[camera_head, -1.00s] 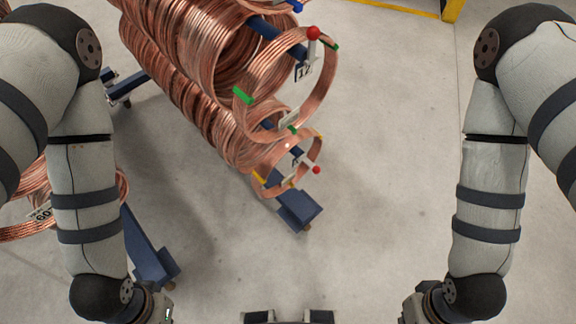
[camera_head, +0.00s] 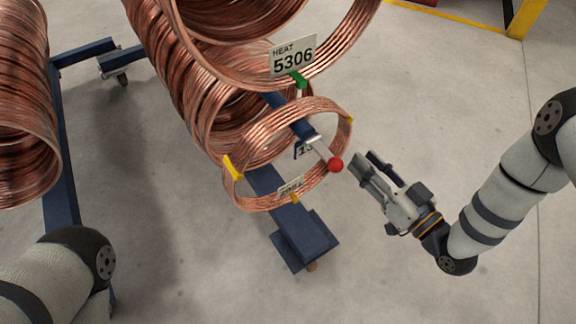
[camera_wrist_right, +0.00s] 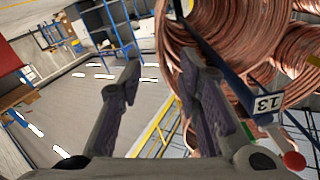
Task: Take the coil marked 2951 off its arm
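A small copper coil (camera_head: 268,126) with yellow ties hangs around a blue arm (camera_head: 290,118) in the head view. Its pale tag (camera_head: 290,187) faces away or is upside down, and I cannot read the number surely. The arm ends in an upright pin with a red ball (camera_head: 335,164); its number plate, partly hidden in the head view, reads 13 in the wrist view (camera_wrist_right: 268,103). My right gripper (camera_head: 364,156) is open and empty, just right of the red ball and apart from the coil. Its spread fingers also show in the wrist view (camera_wrist_right: 160,66). My left gripper is out of view.
A larger coil tagged 5306 (camera_head: 293,58) hangs just above and behind. More coils (camera_head: 22,110) hang at the left. The rack's blue foot (camera_head: 305,240) stands below the small coil. The floor to the right is clear up to a yellow post (camera_head: 530,18).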

